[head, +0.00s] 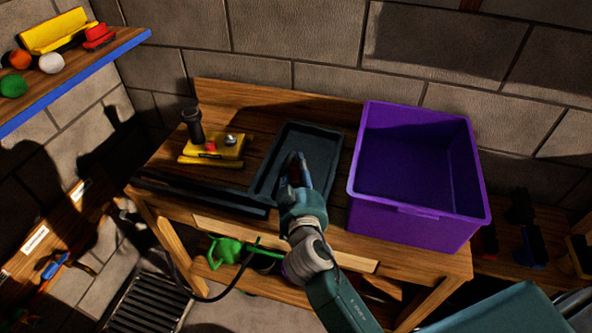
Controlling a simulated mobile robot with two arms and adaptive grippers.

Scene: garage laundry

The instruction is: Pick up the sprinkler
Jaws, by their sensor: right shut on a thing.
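My right gripper (294,167) reaches over the black tray (325,135) on the wooden bench. My left gripper is not in view.
A purple bin (415,218) stands open and empty right of the tray. A yellow tool (215,150) with a black upright part is to the left. A green item (228,251) sits on the lower shelf. A shelf (110,55) with balls juts in at upper left.

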